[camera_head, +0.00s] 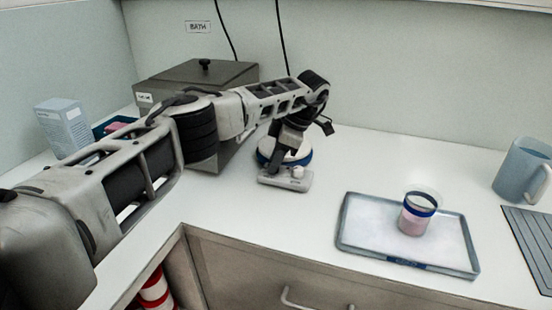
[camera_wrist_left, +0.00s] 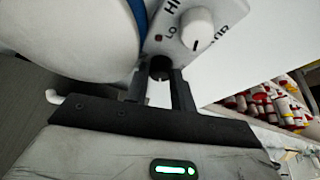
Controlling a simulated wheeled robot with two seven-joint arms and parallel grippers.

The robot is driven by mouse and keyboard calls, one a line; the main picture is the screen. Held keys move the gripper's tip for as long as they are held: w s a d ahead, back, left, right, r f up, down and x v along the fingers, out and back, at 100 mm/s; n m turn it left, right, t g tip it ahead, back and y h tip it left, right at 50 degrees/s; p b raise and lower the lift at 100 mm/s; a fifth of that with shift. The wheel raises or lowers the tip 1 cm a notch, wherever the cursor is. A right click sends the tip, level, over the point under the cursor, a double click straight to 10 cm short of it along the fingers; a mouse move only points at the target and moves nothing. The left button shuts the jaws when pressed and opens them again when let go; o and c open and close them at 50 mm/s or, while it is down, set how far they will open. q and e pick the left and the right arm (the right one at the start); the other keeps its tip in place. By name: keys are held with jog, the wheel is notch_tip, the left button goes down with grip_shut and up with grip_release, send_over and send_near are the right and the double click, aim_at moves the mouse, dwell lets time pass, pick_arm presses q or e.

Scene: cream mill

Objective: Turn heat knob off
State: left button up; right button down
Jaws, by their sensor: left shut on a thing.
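The hot plate (camera_head: 292,182) stands on the counter in the head view, with a white round top, a blue band and a pale control panel. In the left wrist view its panel (camera_wrist_left: 222,12) carries a white knob (camera_wrist_left: 198,30) with a pointer line, a small red light and partly cut-off lettering. A dark round knob (camera_wrist_left: 159,68), which I take as the heat knob, sits between the fingertips of my left gripper (camera_wrist_left: 160,82). The gripper is shut on it from the front. In the head view my left gripper (camera_head: 274,163) hides that knob.
A grey lidded bath (camera_head: 215,75) stands behind my left arm. To the right are a tray (camera_head: 345,235) with a pink-filled jar (camera_head: 414,222) and a blue-grey jug (camera_head: 520,168). A pale box (camera_head: 62,125) stands at left.

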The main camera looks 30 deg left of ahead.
pick_arm(q)
jog(key=o, duration=1)
jog(key=shift+r, duration=0.1)
jog(key=shift+w+r+p, duration=0.1)
jog(key=shift+r+p, duration=0.4)
jog(key=p+v, duration=0.4)
jog(key=v, duration=0.1)
jog(key=shift+d+r, duration=0.25)
jog(key=shift+d, duration=0.05)
jog(key=shift+w+d+r, duration=0.15)
jog(key=shift+d+r, duration=0.1)
jog(key=shift+r, duration=0.35)
